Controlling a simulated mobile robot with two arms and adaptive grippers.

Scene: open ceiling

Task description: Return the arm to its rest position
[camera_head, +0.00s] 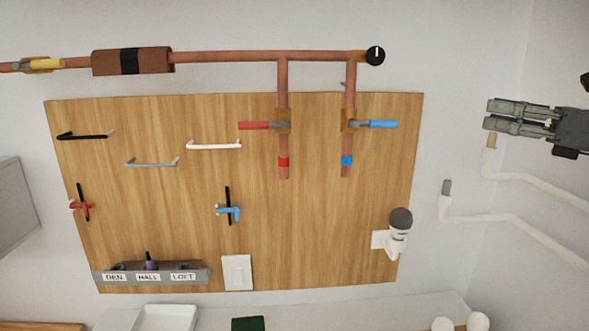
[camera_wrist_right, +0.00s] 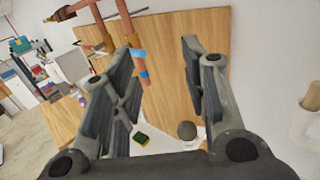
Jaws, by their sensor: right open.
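My right gripper (camera_head: 490,115) is at the right of the head view, in front of the white wall and to the right of the wooden board (camera_head: 320,230). Its fingers point left toward the board. In the right wrist view my right gripper (camera_wrist_right: 160,70) has its two fingers spread wide, with nothing between them up close. The wooden board (camera_wrist_right: 180,50) shows beyond the fingers. My left gripper does not show in either view.
Copper pipes (camera_head: 230,57) with a red-handled valve (camera_head: 255,125) and a blue-handled valve (camera_head: 383,124) run across the board. White pipes (camera_head: 505,217) stick out below my right gripper. A grey-topped white fixture (camera_head: 400,220) sits at the board's lower right. Bare wall lies between board and gripper.

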